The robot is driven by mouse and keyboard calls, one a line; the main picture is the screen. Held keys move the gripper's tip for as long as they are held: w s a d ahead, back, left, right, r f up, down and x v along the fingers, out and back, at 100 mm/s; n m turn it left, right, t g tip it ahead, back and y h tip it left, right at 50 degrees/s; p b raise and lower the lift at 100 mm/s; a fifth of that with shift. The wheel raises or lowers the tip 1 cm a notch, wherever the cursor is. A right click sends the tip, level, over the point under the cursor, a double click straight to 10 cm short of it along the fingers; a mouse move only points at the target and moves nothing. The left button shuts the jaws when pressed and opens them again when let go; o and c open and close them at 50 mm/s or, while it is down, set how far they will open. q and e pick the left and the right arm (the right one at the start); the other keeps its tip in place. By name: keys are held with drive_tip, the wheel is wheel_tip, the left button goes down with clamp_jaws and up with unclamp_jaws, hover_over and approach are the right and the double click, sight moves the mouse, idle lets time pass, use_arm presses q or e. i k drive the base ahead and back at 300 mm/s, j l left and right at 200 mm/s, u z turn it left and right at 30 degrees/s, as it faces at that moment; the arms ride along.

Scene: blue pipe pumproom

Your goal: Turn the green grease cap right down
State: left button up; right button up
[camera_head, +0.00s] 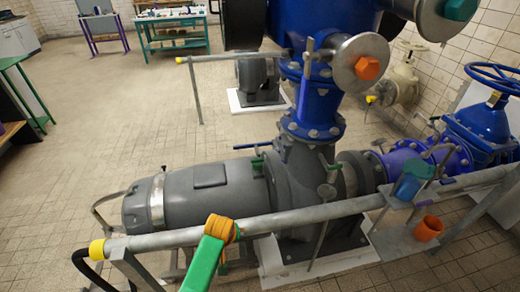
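Small green parts that may be the grease cap show on the grey pump (295,195). One green piece (257,162) sits at the left of the pump housing, by the motor end. Another small green piece (333,167) sits at the right of the housing, above a round grey disc on a thin rod. Both are too small to tell which is the cap or how far down it is turned. Neither of my grippers is in view, and nothing touches these parts.
A grey handrail (290,220) with a yellow end crosses in front of the pump. A green post (205,262) with an orange coil stands before it. A blue cup (408,187) and orange cup (429,229) are at right.

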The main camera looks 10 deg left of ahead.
sight(258, 164)
drive_tip(key=i, duration=1.3)
